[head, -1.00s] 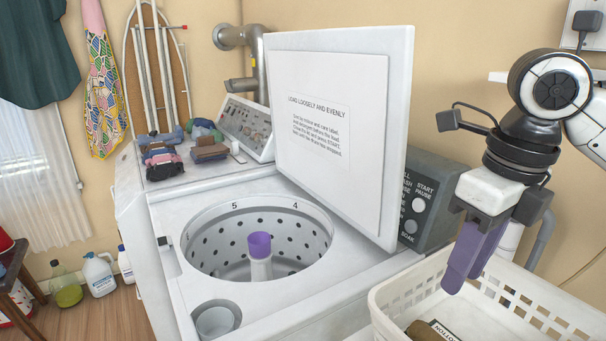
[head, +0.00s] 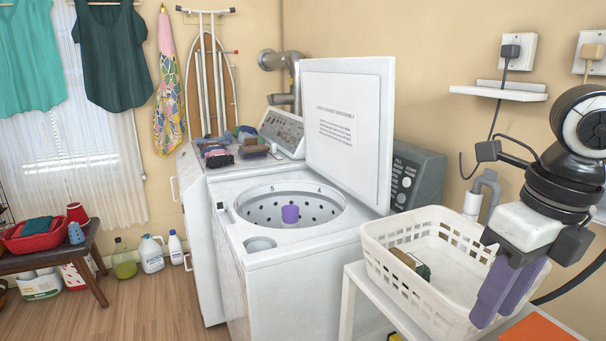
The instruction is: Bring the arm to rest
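My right gripper (head: 503,300) hangs at the right side of the head view with its two purple fingers pointing down. It is in front of the right part of the white laundry basket (head: 396,280), overlapping its rim in the picture. The fingers appear close together, and I cannot tell whether a gap remains between them. Nothing shows between them. My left arm and gripper are out of view.
The basket, with a small brown item (head: 404,258) inside, stands on a white stand (head: 352,300). The open-lidded washer (head: 300,255) is left of it. A wooden bench (head: 60,247) with a red basket (head: 36,236) is far left.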

